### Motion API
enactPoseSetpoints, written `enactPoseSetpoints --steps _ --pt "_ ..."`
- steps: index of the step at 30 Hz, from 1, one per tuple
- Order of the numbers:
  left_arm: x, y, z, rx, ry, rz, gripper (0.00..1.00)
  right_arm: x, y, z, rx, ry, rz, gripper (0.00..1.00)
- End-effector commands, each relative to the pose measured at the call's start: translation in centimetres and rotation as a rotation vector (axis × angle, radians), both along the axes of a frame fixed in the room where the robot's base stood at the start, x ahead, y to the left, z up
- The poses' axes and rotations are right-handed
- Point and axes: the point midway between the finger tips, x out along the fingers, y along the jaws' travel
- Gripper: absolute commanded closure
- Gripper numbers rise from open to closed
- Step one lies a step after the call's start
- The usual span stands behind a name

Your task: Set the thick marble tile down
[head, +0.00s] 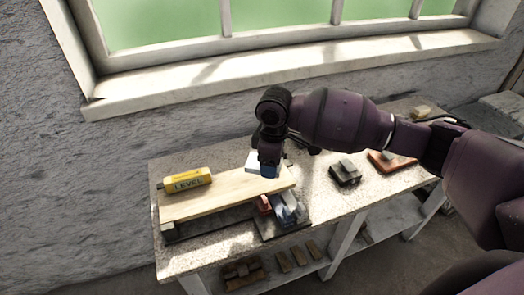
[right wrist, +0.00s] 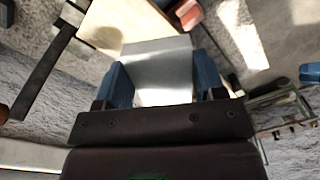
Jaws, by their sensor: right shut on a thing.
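The thick marble tile (right wrist: 157,68) is a pale grey-white slab. My right gripper (head: 268,168) is shut on it, with one blue finger on each side in the right wrist view. In the head view a white part of the tile (head: 252,160) shows beside the fingers, at the back edge of a pale wooden board (head: 215,198). The gripper hides the rest of the tile. I cannot tell whether its underside touches anything. My left gripper is not in view.
Blue and red items (head: 284,206) lie at the board's right end. A dark block with a grey top (head: 345,173) and a reddish-brown tile (head: 391,162) stand farther right on the speckled bench (head: 318,205). The wall is close behind.

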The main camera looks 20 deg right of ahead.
Motion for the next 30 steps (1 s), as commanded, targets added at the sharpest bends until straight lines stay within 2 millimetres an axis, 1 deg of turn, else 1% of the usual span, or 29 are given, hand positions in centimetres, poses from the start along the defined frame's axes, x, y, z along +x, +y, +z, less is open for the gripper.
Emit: enactPoseSetpoints --steps 1,9,18,24,30 --pt "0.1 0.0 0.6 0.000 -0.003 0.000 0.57 0.4 0.2 0.3 0.001 -0.003 0.070 0.69" --pt "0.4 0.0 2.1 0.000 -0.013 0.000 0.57 2.5 0.6 -0.3 -0.006 -0.009 0.479 0.69" --pt "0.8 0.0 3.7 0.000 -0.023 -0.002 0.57 4.3 1.0 -1.1 -0.014 -0.009 0.906 0.69" --pt "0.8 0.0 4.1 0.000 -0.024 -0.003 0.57 5.0 1.1 -1.6 -0.017 -0.008 1.074 0.69" --pt "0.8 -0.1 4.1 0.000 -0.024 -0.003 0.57 5.1 1.1 -1.7 -0.019 -0.007 1.123 0.69"
